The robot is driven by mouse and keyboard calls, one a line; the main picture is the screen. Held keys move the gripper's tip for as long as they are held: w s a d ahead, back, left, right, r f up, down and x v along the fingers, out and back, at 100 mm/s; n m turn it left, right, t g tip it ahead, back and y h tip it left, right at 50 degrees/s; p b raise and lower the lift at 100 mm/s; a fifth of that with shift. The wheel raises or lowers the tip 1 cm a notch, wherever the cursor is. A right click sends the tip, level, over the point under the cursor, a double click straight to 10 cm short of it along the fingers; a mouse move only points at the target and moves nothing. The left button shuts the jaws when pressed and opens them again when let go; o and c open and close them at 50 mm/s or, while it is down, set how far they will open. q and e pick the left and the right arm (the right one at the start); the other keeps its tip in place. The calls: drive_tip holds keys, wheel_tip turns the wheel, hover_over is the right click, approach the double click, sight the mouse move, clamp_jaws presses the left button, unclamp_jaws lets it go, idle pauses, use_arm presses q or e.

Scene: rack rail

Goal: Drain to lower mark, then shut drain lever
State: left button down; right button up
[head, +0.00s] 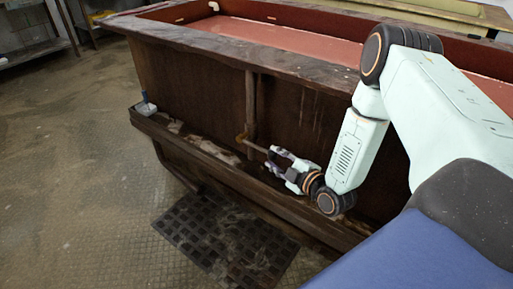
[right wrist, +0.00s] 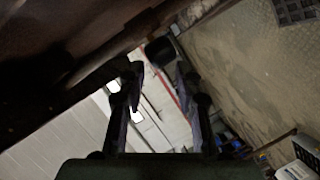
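A large dark wooden tank (head: 190,75) holds a flat pinkish-red liquid (head: 270,37). Small pale marks (head: 213,6) show on its far inner wall; I cannot tell which is the lower mark. On the front, beside an upright post, a thin drain lever (head: 257,148) sticks out to the right. My right gripper (head: 279,160) is at the lever's free end. In the right wrist view its fingers (right wrist: 159,72) are apart, with a dark blunt end (right wrist: 160,50) between or just beyond the tips; contact is unclear. My left gripper is out of view.
A wooden ledge (head: 205,156) runs along the tank's foot below the lever. A small blue and white object (head: 146,105) stands at its left end. A dark grated mat (head: 225,240) lies on the floor. Open floor lies to the left.

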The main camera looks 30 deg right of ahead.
sight(267, 153)
drive_tip(key=b+x, duration=0.1)
drive_tip(key=x, duration=0.2)
drive_tip(key=b+x, duration=0.1)
drive_tip(key=x, duration=0.2)
drive_tip(key=shift+f+b, duration=0.25)
drive_tip(key=shift+b, duration=0.1)
drive_tip(key=shift+w+d, duration=0.1)
drive_tip(key=shift+w, duration=0.45)
drive_tip(key=shift+c, duration=0.4)
clamp_jaws()
